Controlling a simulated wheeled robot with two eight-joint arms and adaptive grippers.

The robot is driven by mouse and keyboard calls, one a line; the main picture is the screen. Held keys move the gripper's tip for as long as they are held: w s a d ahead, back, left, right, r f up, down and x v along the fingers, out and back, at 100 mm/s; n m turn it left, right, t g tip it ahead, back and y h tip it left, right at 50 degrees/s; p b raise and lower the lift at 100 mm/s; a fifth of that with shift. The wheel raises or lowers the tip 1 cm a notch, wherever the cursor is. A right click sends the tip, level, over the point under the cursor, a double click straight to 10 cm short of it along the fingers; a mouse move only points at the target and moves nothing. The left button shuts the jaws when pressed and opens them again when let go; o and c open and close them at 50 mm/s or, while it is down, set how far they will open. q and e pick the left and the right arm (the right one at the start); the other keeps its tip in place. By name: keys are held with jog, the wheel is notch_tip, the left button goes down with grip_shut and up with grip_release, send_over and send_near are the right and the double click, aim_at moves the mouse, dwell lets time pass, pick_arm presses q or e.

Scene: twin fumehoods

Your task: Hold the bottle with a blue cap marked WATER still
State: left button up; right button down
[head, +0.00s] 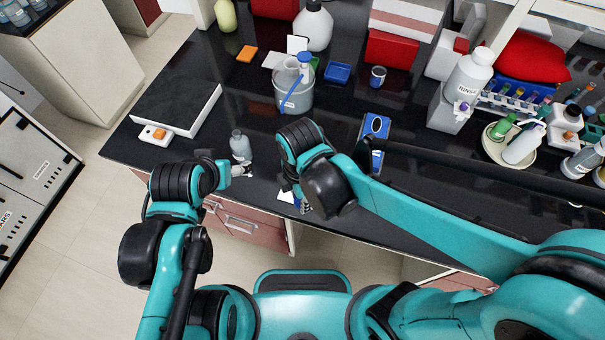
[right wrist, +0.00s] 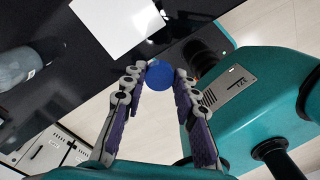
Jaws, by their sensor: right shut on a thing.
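A round blue cap (right wrist: 160,76) sits between the fingertips of my right gripper (right wrist: 158,82) in the right wrist view. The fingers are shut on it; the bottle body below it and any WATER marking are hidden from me. In the head view my right gripper (head: 303,205) is at the counter's front edge, largely hidden by its own wrist. My left gripper (head: 240,170) is close to the base of a grey bottle (head: 240,145) standing on the counter. I cannot tell whether its fingers touch that bottle or how far they are open.
A grey bucket (head: 294,99) holding bottles stands behind my grippers. A white sheet (right wrist: 117,25) lies near the counter edge. Racks and bottles crowd the far right.

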jog(key=w+f, duration=0.2)
jog(key=w, duration=0.1)
jog(key=w+f+b, duration=0.1)
jog(key=w, duration=0.2)
jog(key=w+f+b, duration=0.1)
jog(key=w+f, duration=0.1)
jog(key=w, duration=0.1)
jog(key=shift+w+d+f, duration=0.15)
jog(key=shift+w+f, duration=0.05)
jog(key=shift+f, duration=0.15)
notch_tip(320, 180, down, 4)
jog(key=shift+f+b, duration=0.1)
jog(key=shift+b, duration=0.8)
jog(key=c, duration=1.2)
grip_release()
